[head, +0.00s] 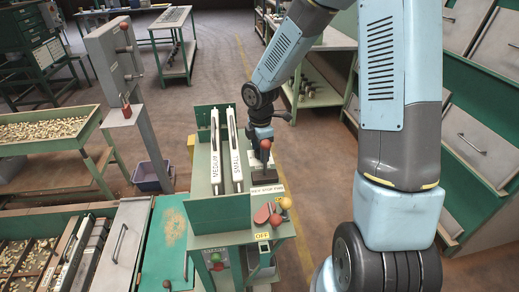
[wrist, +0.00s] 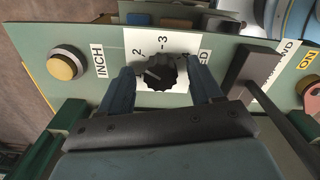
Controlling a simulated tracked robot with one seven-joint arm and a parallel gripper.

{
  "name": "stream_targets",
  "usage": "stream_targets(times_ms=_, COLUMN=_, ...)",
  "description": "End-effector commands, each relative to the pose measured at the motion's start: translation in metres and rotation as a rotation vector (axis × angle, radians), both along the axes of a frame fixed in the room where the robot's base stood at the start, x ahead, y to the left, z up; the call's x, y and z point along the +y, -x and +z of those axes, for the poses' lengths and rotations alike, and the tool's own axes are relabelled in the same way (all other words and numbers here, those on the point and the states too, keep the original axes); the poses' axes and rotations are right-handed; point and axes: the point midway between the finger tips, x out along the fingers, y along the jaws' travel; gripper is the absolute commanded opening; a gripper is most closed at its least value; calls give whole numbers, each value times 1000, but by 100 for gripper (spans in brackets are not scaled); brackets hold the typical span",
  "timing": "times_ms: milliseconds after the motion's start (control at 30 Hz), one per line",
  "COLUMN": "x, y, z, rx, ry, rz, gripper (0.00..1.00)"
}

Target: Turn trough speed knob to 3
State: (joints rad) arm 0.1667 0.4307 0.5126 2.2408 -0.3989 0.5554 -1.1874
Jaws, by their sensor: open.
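The black ribbed speed knob (wrist: 160,72) sits on a white dial plate (wrist: 179,42) in the wrist view. The figures 2 and 3 show above it, 2 at upper left and 3 near the top. A pale mark on the knob lies on its left side, nearer the 2 than the 3. My gripper (wrist: 163,77) is open, with one blue finger left of the knob and one right of it. I cannot tell whether either finger touches it. The fingers hide the lower sides of the plate. In the head view the knob cannot be made out.
A yellow button (wrist: 66,66) beside the INCH label stands left on the panel. A dark lever block (wrist: 247,72) stands close right of my right finger. In the head view, the green hopper stand (head: 207,195) holds two white strips marked MEDIUM and SMALL.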

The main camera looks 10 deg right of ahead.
Motion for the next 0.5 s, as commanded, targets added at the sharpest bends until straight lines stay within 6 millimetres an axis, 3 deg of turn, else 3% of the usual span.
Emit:
stream_targets(times_ms=67, x=0, y=0, z=0, rx=0, ry=0, rz=0, gripper=64)
stream_targets(times_ms=500, x=0, y=0, z=0, rx=0, ry=0, rz=0, gripper=23)
